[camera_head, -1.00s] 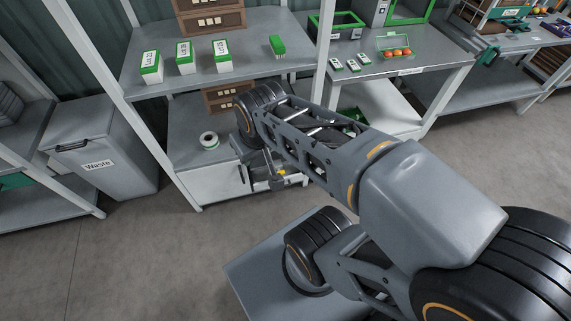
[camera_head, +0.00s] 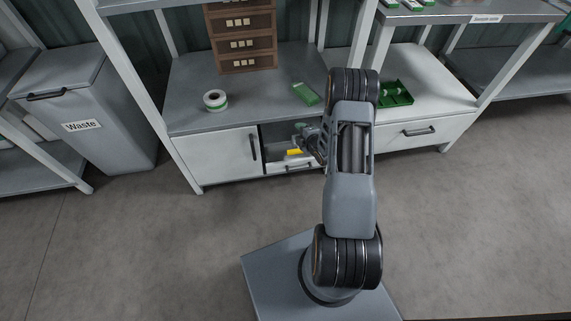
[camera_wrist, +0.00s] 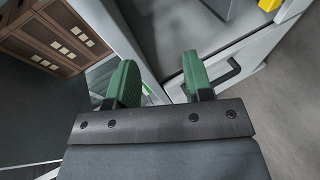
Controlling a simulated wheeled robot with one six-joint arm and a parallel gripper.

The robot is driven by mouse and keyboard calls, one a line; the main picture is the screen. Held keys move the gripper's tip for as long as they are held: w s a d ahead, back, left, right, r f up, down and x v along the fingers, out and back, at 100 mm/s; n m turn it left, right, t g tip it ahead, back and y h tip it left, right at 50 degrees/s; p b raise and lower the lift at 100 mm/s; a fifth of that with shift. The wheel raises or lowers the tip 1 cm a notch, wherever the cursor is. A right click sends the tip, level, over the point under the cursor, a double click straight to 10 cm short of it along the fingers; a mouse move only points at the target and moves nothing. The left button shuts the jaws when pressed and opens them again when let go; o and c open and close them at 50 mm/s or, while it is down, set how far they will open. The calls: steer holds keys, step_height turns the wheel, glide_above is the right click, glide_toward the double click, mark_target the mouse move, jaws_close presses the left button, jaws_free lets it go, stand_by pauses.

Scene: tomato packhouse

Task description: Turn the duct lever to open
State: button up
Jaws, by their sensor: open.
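I cannot make out a duct lever for certain in either view. A small yellow piece (camera_head: 294,152) shows in the open bay of the white cabinet, partly hidden by my gripper and arm; I cannot tell whether it is the lever. A yellow piece (camera_wrist: 268,4) also shows at the top right edge of the wrist view. My gripper (camera_wrist: 160,78) is open, its two green fingers apart with nothing between them. In the head view my gripper (camera_head: 301,129) is at the front of the open bay, mostly hidden by my wrist.
A white cabinet door (camera_head: 215,156) is left of the bay. A dark handle (camera_wrist: 222,73) on a pale front is close to my right finger. A waste bin (camera_head: 75,105) stands left.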

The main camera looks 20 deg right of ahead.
mark_target(288, 154)
steer(key=s+a+f+n+t+y+b, duration=0.1)
steer(key=s+f+n+t+b, duration=0.15)
steer(key=f, duration=0.65)
steer(key=s+f+n+t+y+b, duration=0.1)
steer(key=s+f+b, duration=0.3)
steer(key=f, duration=0.5)
steer(key=shift+m, duration=0.25)
steer(key=w+a+b, duration=0.1)
steer(key=w, duration=0.3)
steer(key=w+a+b, duration=0.1)
steer(key=w+b, duration=0.1)
steer(key=w, duration=0.2)
steer(key=w+b, duration=0.1)
steer(key=w, duration=0.3)
steer(key=shift+w+a+r+b, duration=0.15)
steer(key=shift+w+a+b, duration=0.2)
steer(key=shift+w+a, duration=0.05)
jaws_close()
